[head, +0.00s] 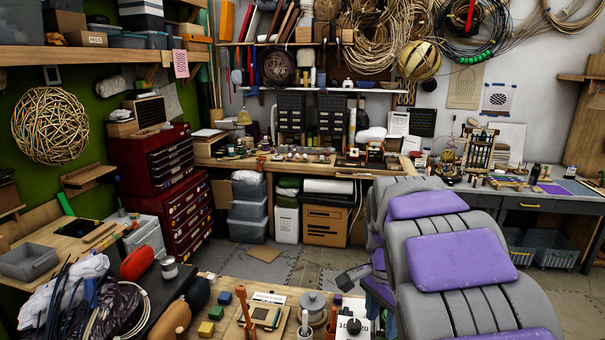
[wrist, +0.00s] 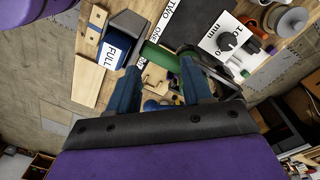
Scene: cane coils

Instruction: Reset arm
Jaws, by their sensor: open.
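My gripper (wrist: 160,68) shows in the wrist view with two blue fingers spread apart. It is open, and I see nothing held between the fingers. Beyond the fingertips is a wooden bench top with small items on it. In the head view my grey and purple arm links fill the right foreground. A dark grey block-like part beside them may belong to my gripper, but I cannot tell.
A bench (head: 213,289) stands at the front with coloured blocks and a white dial plate (head: 352,327). The wrist view shows the dial plate (wrist: 222,48), a green strip (wrist: 160,57) and a FULL label (wrist: 111,53). A red tool chest (head: 185,205) stands left; floor (head: 300,262) shows between.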

